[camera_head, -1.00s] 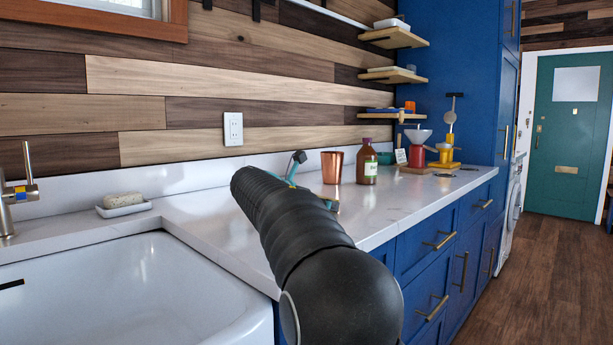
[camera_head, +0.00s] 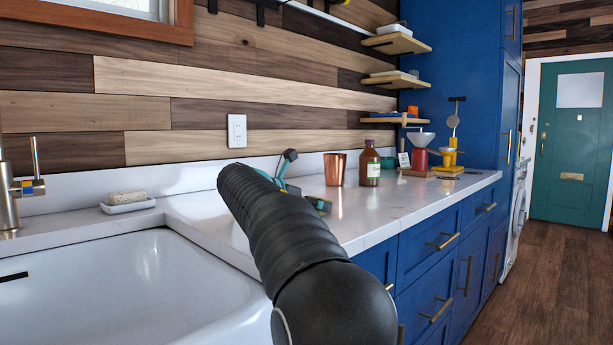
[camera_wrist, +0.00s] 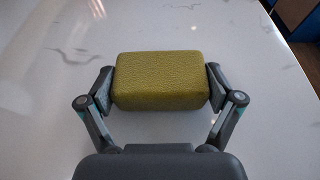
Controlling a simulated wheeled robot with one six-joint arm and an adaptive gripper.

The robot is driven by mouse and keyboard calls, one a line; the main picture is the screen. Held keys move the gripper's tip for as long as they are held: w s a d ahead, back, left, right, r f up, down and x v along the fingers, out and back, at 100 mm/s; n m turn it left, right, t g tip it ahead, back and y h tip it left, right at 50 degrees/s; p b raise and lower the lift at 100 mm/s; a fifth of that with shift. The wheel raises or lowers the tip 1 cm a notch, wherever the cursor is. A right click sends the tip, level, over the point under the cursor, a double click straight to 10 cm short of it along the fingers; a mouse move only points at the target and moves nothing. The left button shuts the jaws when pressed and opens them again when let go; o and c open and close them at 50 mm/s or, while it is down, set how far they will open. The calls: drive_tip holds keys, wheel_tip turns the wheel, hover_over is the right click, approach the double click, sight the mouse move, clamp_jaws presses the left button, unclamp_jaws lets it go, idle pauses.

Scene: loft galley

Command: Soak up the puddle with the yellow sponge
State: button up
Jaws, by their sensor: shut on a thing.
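The yellow sponge (camera_wrist: 160,80) is a mustard-yellow block in the middle of the wrist view. My gripper (camera_wrist: 160,86) is shut on it, one finger against each short end. The white marbled counter (camera_wrist: 45,120) lies below; I cannot tell whether the sponge touches it. In the head view my black arm hides the sponge and most of my gripper; only teal and grey gripper parts show past the arm. I cannot make out the puddle in either current view.
A copper cup (camera_head: 335,170) and a brown bottle (camera_head: 370,165) stand on the counter beyond my gripper. A red grinder with a white funnel (camera_head: 420,155) stands farther back. The white sink (camera_head: 110,285) and a soap dish (camera_head: 128,206) are at left. The front counter stretch looks clear.

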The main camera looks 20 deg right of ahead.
sight(318, 197)
drive_tip(key=shift+s+a+f, duration=0.1)
drive_tip(key=shift+s+a, duration=0.05)
drive_tip(key=shift+a, duration=0.35)
drive_tip(key=shift+r, duration=0.2)
drive_tip(key=shift+w+d+p, duration=0.3)
drive_tip(key=shift+d+p, duration=0.2)
drive_tip(key=shift+d, duration=0.4)
drive_tip(key=shift+w+d+p, duration=0.35)
drive_tip(key=shift+d+p, duration=0.15)
drive_tip(key=shift+d, duration=0.45)
drive_tip(key=shift+w+d+p, duration=0.3)
drive_tip(key=shift+d+p, duration=0.2)
drive_tip(key=shift+d, duration=0.4)
drive_tip(key=shift+w+d, duration=0.1)
drive_tip(key=shift+r+p, duration=0.75)
drive_tip(key=shift+r, duration=0.85)
wheel_tip(318, 197, up, 5)
drive_tip(key=shift+f, duration=0.1)
